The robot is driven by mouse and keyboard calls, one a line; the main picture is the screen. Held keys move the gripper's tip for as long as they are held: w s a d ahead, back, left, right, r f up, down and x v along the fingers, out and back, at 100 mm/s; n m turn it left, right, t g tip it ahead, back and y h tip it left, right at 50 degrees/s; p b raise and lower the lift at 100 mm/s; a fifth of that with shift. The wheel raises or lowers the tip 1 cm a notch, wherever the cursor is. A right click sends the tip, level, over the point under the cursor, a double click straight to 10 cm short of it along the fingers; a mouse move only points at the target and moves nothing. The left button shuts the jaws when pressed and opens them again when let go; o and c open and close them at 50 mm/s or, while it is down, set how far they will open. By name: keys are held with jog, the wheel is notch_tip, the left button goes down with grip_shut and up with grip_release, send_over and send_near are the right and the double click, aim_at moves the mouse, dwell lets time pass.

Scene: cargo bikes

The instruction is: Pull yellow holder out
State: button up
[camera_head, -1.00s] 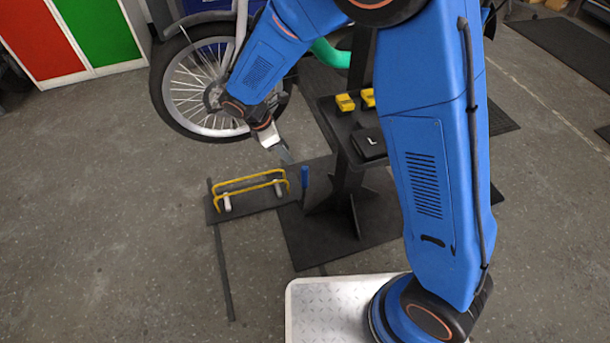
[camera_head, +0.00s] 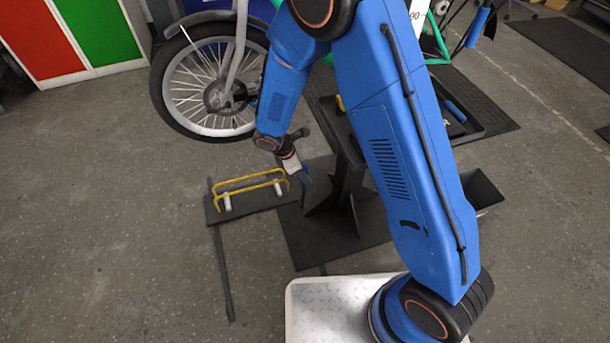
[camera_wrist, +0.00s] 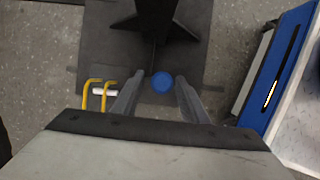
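The yellow holder (camera_head: 250,187) is a pair of yellow bars with white rollers on a dark flat base (camera_head: 212,213) on the floor. A blue upright handle (camera_wrist: 162,81) stands at the right end of that base. My gripper (camera_wrist: 159,84) is open, with its two fingers on either side of the round blue top in the wrist view. Whether they touch it I cannot tell. In the head view my gripper (camera_head: 303,174) is over the handle and hides most of it. The yellow bars (camera_wrist: 104,97) lie left of the fingers in the wrist view.
A black stand (camera_head: 345,185) with a foot plate rises right of the holder. A bike wheel (camera_head: 205,85) stands behind it. Red and green cabinets (camera_head: 100,35) are at the back left. The floor left of the holder is clear.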

jog(key=shift+x, duration=0.8)
grip_shut()
jog(key=shift+s, duration=0.1)
